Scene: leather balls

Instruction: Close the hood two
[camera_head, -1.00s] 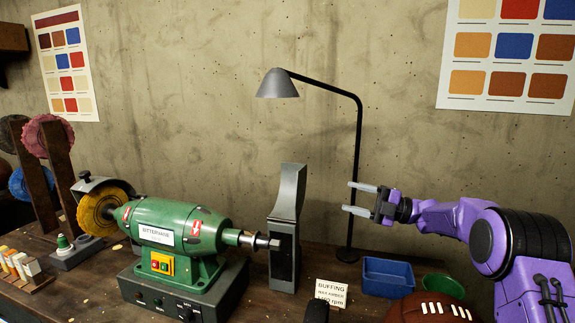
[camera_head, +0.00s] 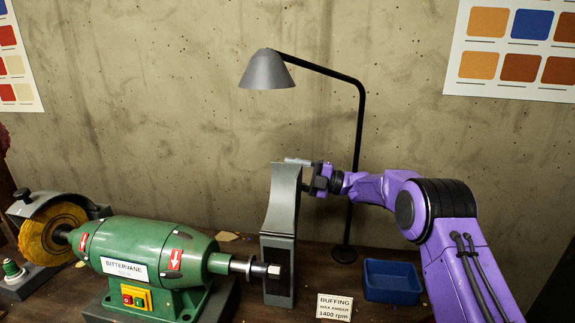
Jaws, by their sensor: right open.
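The grey hood on the right end of the green buffing machine (camera_head: 150,253) stands upright; I take it as hood two (camera_head: 281,207). It is tall and narrow, with a dark open inside low down, by the bare spindle end (camera_head: 262,269). My right gripper (camera_head: 300,174) is open at the top right edge of this hood. One finger shows at the hood's top edge, the other beside its right side; I cannot tell whether they touch it. The left hood (camera_head: 28,211), with a black knob, sits over the yellow wheel (camera_head: 52,233). My left gripper is not in view.
A black lamp (camera_head: 358,150) stands behind my right gripper, its grey shade (camera_head: 267,70) above the hood. A blue tray (camera_head: 392,283) and a small buffing sign (camera_head: 334,307) are on the bench to the right. The concrete wall is close behind.

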